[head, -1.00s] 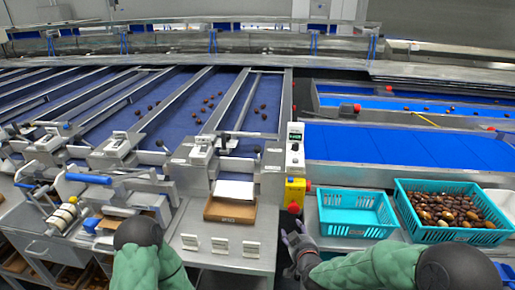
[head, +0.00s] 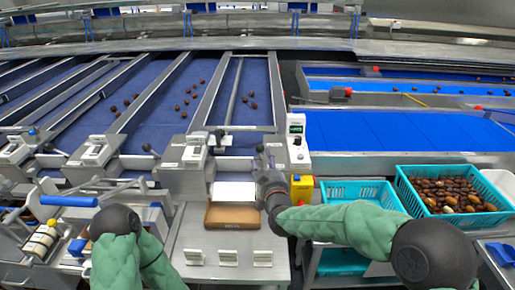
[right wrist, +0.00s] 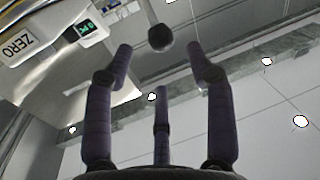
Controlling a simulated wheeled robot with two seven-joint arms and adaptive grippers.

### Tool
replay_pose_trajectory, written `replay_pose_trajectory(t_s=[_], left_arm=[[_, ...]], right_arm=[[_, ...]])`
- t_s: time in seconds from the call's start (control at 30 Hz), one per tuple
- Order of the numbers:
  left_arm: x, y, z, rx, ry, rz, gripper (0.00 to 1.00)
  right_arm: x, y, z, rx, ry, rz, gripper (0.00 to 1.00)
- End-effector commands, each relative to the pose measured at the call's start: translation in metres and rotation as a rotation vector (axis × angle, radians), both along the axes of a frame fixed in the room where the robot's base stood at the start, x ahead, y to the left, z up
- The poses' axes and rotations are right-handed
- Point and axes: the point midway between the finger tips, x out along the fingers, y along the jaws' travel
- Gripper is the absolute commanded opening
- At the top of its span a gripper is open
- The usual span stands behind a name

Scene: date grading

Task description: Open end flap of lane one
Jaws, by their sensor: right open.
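The rightmost wide blue lane (head: 252,105) ends at a metal end unit. A black ball knob (head: 260,148) on a lever stands there; a dark ball also shows beyond my fingertips in the right wrist view (right wrist: 160,38). A white sloping plate (head: 234,190) lies below, over a brown tray (head: 232,216); I cannot tell whether it is the flap. My right gripper (head: 267,165) is open beside the knob, its fingers raised and apart, with nothing held. My left arm shows at lower left, but its gripper is out of view. Lane numbers are not legible.
A control post with a green display (head: 296,128) and a yellow box (head: 302,188) stand just right of my right gripper. Teal crates, one empty (head: 365,186) and one with dates (head: 455,170), are further right. Small white holders (head: 228,258) line the front counter.

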Motion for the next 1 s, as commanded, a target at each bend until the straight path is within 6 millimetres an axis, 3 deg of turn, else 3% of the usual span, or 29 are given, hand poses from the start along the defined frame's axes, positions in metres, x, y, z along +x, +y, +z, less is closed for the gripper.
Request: replay_pose_trajectory(t_s=[0.4,0.6,0.93,1.0], left_arm=[[0.0,0.0,-0.011,0.0,-0.001,0.0,0.4],[0.0,0.0,-0.012,0.0,-0.001,0.0,0.4],[0.001,0.0,-0.012,0.0,-0.001,0.0,0.4],[0.001,0.0,-0.012,0.0,-0.001,0.0,0.4]], right_arm=[[0.064,0.013,-0.002,-0.001,0.002,0.001,0.56],[0.076,0.015,-0.001,0.0,0.001,0.0,0.56],[0.078,0.016,0.0,0.0,0.001,0.001,0.56],[0.078,0.016,0.0,0.0,0.001,0.001,0.36]])
